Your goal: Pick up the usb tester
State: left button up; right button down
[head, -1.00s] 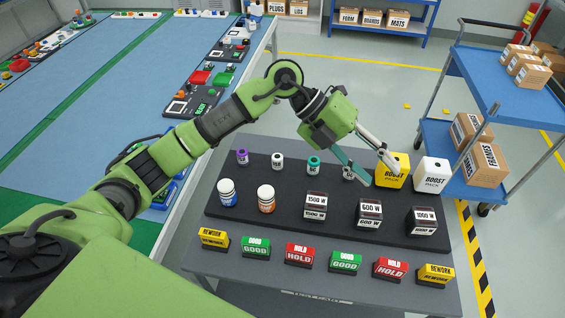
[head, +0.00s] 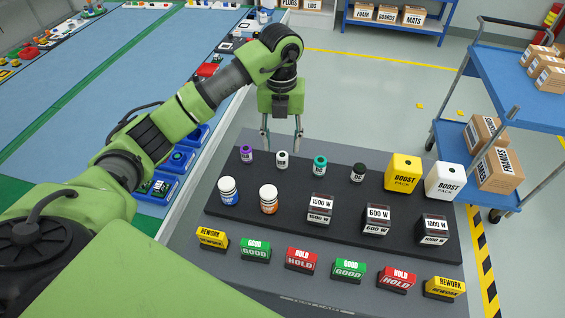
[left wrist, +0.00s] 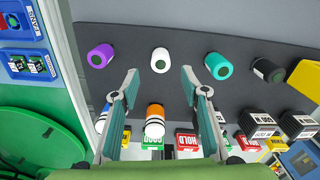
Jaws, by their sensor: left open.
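I cannot read the words "usb tester" on anything. The back row of the black mat (head: 300,238) holds small upright cylinders: purple-topped (head: 247,154), white-topped (head: 282,160), teal-topped (head: 320,166) and black-topped (head: 357,173). Their small labels are too blurred to read surely. My left gripper (head: 282,142) is open and empty, pointing down just behind the white-topped cylinder. In the left wrist view, the white-topped cylinder (left wrist: 160,60) shows just beyond and between the fingertips (left wrist: 158,86), apart from both. The purple-topped (left wrist: 100,56) and teal-topped (left wrist: 218,66) ones stand either side. My right gripper is not in view.
Blue-label (head: 228,190) and orange-label (head: 268,199) bottles, several watt-marked blocks (head: 376,219) and yellow (head: 402,173) and white (head: 445,181) boost packs share the mat. Coloured sign blocks (head: 302,260) line the front. A blue cart (head: 525,90) stands at right; open floor lies behind.

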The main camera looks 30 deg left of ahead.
aim_at(282, 154)
pick_arm(q)
jog(key=shift+f, duration=0.55)
jog(key=shift+f+p, duration=0.35)
jog(key=shift+p, duration=0.05)
notch_tip(282, 154, down, 4)
jog(key=shift+w+r+p, duration=0.15)
jog(key=shift+p, duration=0.6)
jog(key=shift+f, duration=0.4)
jog(key=shift+c, duration=0.3)
grip_shut()
